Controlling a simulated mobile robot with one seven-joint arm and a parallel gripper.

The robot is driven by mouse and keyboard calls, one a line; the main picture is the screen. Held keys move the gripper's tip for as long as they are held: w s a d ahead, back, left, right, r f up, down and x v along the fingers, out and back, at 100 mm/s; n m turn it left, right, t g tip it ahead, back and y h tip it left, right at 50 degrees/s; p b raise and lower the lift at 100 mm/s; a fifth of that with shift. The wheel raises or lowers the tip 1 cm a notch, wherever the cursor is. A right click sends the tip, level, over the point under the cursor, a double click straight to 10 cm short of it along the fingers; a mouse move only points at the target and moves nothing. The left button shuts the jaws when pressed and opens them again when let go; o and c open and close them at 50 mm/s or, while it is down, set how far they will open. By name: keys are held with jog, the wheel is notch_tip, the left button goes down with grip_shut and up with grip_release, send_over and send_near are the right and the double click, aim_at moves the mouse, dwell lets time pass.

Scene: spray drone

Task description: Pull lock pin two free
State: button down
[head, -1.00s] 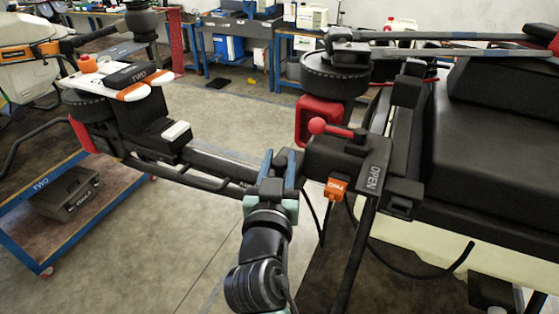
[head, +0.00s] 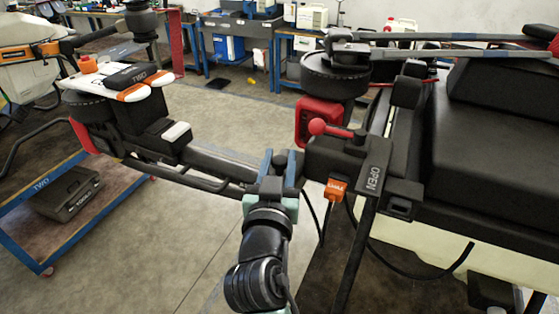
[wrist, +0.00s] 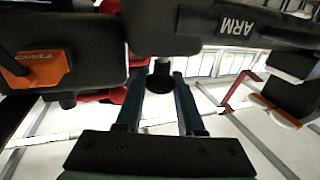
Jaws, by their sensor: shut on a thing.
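My gripper (head: 279,166) is at the joint where the black drone arm (head: 222,165) meets the hinge block (head: 333,157). In the wrist view its two blue-grey fingers (wrist: 160,88) are shut on a dark round knob (wrist: 160,77), which appears to be the head of lock pin two. The pin's shank is hidden. An orange tag (head: 336,189) marked TWO hangs under the hinge block, right of my gripper; it also shows in the wrist view (wrist: 35,68). A lever with a red ball (head: 318,127) sits on top of the block, beside a plate marked OPEN (head: 374,178).
A blue-framed cart (head: 25,245) with a black case stands at lower left. The drone body (head: 495,130) fills the right. A cable loops below it.

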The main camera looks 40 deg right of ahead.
jog(key=shift+r+p, duration=0.3)
jog(key=shift+r, duration=1)
jog(key=c, duration=0.8)
grip_release()
jog(key=shift+s+a+f+b, duration=0.15)
jog(key=shift+s+a+b, duration=0.2)
jog(key=shift+a, duration=0.15)
jog(key=b+v, duration=0.4)
jog(key=v, duration=0.7)
jog(key=shift+s+a, duration=0.25)
jog(key=shift+s, duration=0.1)
